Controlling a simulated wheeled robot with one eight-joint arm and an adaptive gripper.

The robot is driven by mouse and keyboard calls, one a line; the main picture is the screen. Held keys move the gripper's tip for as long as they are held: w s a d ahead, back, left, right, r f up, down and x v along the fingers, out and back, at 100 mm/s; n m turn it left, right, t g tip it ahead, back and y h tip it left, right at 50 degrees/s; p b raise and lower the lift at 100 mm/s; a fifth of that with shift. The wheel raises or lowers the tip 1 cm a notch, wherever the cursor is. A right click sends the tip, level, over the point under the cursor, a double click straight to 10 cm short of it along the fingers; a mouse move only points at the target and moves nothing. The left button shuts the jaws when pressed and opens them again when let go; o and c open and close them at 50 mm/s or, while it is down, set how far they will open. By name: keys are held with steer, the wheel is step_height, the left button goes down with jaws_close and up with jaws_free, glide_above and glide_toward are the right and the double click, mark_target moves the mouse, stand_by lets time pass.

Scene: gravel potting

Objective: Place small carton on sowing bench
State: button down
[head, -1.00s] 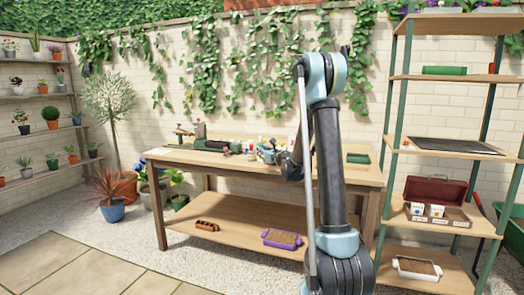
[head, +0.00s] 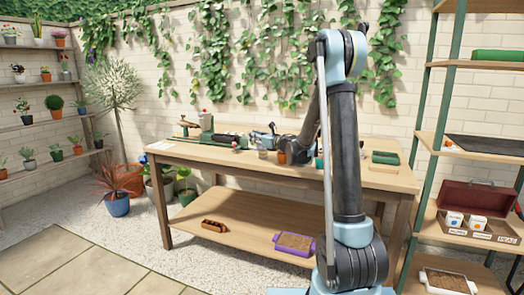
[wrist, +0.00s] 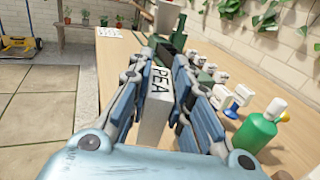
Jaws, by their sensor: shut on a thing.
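The small carton (wrist: 153,98) is white with the letters PEA on its side. In the wrist view it sits between the fingers of my gripper (wrist: 166,65), which is shut on it. The sowing bench (head: 226,158) is a wooden table with a lower shelf; its top also shows in the wrist view (wrist: 113,72). My gripper is over the bench top, but I cannot tell whether the carton touches the wood. In the head view my arm reaches over the bench, and I cannot make out the carton there.
A green spray bottle (wrist: 257,132) and several small containers line the bench's wall side. A green tray (head: 385,157) lies at the bench's right. A purple-rimmed tray (head: 294,243) is on the lower shelf. On the right rack, two cartons (head: 455,219) stand in a labelled box.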

steer(key=shift+d+f, duration=0.2)
steer(key=shift+f, duration=3.35)
steer(key=c, duration=1.7)
jaws_free()
